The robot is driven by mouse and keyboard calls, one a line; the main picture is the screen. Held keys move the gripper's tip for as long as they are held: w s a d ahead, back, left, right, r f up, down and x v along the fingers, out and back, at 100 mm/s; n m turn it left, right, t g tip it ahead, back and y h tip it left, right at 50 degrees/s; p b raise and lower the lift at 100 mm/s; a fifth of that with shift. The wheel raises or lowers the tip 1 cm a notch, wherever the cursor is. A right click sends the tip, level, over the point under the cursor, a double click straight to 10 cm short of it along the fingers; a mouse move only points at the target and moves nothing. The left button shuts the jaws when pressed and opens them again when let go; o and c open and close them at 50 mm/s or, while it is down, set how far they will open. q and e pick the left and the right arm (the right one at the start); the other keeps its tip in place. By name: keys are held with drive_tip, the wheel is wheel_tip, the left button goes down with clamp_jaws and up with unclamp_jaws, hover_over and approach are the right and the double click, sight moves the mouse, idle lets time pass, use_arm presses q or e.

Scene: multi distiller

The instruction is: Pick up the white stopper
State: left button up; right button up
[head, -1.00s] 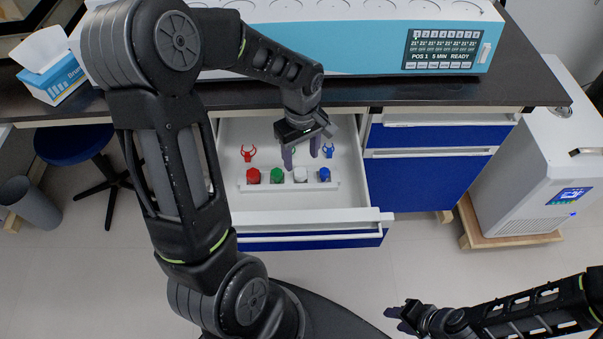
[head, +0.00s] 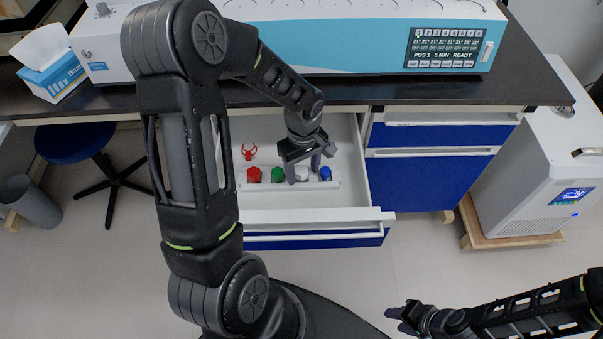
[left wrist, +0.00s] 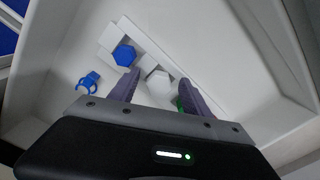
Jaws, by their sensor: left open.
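The white stopper (head: 302,174) stands in a row in the open drawer, between the green stopper and the blue stopper. It also shows in the left wrist view (left wrist: 158,80) as a white hexagonal cap. My left gripper (head: 302,172) is open and low over the row, with one finger on each side of the white stopper. In the left wrist view my left gripper (left wrist: 157,85) shows both fingers apart, with the white cap between and just beyond their tips. Contact cannot be told. My right gripper (head: 398,318) is at the lower right, far from the drawer.
A red stopper (head: 254,175), green stopper (head: 277,175) and blue stopper (head: 325,173) share the white rack. A red clip (head: 249,152) lies behind; a blue clip (left wrist: 88,82) shows in the wrist view. Drawer walls (head: 310,215) surround them. The bench edge overhangs behind.

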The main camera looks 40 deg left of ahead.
idle(0.5)
use_arm(q)
clamp_jaws()
idle(0.4)
